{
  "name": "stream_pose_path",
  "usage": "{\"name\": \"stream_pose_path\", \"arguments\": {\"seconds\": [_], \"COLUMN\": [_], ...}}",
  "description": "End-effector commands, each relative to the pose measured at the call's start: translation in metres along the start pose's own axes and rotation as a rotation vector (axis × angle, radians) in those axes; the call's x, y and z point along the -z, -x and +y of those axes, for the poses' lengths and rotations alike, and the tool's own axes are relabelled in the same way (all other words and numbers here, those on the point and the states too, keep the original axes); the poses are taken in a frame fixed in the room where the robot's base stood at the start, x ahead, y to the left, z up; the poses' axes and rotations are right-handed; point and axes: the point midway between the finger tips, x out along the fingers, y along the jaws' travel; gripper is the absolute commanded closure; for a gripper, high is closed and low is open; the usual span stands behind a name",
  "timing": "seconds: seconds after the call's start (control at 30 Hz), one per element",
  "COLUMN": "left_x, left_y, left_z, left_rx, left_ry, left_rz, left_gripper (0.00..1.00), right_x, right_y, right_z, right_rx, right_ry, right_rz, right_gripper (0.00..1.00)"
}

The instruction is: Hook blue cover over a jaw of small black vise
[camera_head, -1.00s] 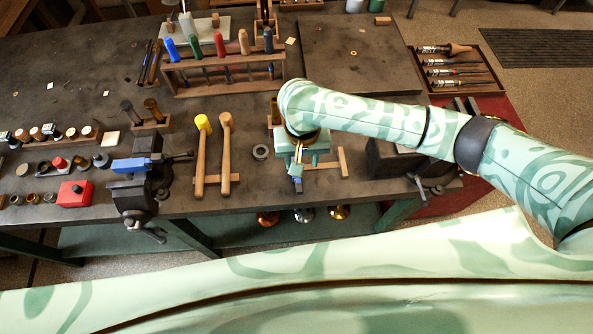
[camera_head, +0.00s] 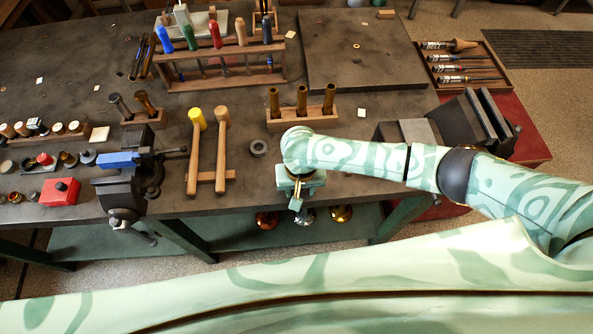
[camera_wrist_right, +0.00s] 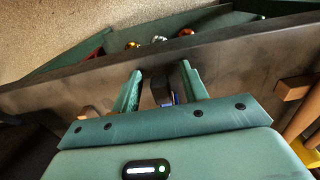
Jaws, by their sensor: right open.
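The small black vise (camera_head: 122,194) stands at the table's front edge on the left in the head view. A blue cover (camera_head: 118,159) lies along the top of its jaws; which jaw it sits on is hard to tell. My right gripper (camera_head: 296,203) points down at the front edge, well right of the vise. In the right wrist view my right gripper (camera_wrist_right: 158,84) has its fingers apart. A dark piece with a bit of blue (camera_wrist_right: 168,98) shows between them; I cannot tell whether it is between the fingers or beyond them. My left gripper is not in view.
Two mallets in a wooden stand (camera_head: 208,150) and a dark ring (camera_head: 259,148) lie between vise and right gripper. A wooden block with brass rods (camera_head: 301,110) stands behind the gripper. A larger vise (camera_head: 470,125) is at right. A red box (camera_head: 62,191) is left of the small vise.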

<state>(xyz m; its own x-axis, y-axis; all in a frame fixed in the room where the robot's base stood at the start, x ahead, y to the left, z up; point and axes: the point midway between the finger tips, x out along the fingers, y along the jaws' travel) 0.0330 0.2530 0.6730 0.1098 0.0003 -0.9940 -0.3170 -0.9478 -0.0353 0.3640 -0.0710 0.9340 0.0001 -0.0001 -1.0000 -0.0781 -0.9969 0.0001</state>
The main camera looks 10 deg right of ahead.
Motion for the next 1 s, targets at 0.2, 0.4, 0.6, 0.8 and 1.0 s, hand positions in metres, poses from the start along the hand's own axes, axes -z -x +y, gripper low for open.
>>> {"name": "stream_pose_path", "arguments": {"seconds": [0.2, 0.4, 0.6, 0.8, 1.0], "left_x": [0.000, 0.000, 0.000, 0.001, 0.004], "left_y": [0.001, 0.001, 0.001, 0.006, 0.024], "left_z": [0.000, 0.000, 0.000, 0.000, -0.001], "left_rx": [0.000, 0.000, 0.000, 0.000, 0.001], "left_ry": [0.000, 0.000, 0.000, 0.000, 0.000], "left_rz": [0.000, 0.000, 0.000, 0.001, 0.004], "left_gripper": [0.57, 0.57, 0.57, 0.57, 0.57], "right_x": [0.000, 0.000, 0.001, 0.001, -0.008], "right_y": [0.001, 0.001, 0.001, 0.011, 0.045], "right_z": [0.000, 0.000, 0.000, 0.000, -0.001], "right_rx": [0.000, 0.000, 0.000, 0.000, 0.001], "right_ry": [0.001, 0.000, 0.000, 0.001, 0.003], "right_rz": [0.001, 0.001, 0.001, 0.002, -0.001], "right_gripper": [0.62, 1.00, 1.00, 1.00, 1.00]}}
